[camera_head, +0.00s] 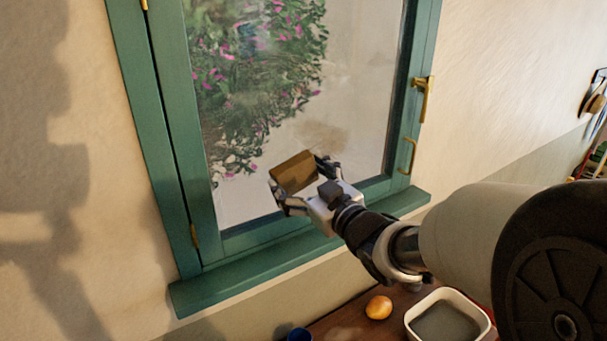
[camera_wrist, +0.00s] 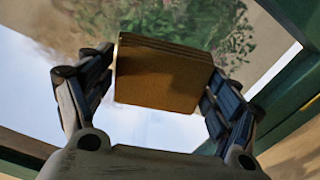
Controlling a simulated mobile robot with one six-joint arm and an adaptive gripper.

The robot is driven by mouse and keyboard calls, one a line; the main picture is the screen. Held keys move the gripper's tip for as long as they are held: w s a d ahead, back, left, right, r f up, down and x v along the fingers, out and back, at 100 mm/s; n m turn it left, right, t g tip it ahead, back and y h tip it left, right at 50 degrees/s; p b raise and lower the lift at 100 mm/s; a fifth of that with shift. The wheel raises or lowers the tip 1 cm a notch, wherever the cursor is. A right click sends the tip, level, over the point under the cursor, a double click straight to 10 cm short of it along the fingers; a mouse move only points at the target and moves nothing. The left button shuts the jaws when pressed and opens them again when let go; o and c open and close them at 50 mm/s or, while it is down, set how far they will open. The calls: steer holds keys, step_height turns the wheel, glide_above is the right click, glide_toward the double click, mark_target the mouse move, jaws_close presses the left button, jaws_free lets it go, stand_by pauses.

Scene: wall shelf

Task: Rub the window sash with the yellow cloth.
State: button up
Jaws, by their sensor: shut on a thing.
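The window sash (camera_head: 178,130) is a green wooden frame around a glass pane, with brass fittings; its frame also shows in the wrist view (camera_wrist: 292,82). My gripper (camera_head: 305,178) is in front of the lower part of the pane. It is shut on the yellow cloth (camera_head: 294,172), a folded, brownish-yellow block. In the wrist view the cloth (camera_wrist: 162,78) sits between both fingers, with its folded layers at the top edge. I cannot tell whether the cloth touches the glass. A brownish smudge (camera_head: 324,135) shows on the pane just above my gripper.
A green sill (camera_head: 300,262) juts out below the window. Under it, a wooden table (camera_head: 345,325) holds an orange round thing (camera_head: 379,307), a white dish (camera_head: 462,296) with grey contents and a blue cup (camera_head: 299,335). A brass handle (camera_head: 424,95) sticks out at the right.

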steer(key=shift+x, duration=0.85)
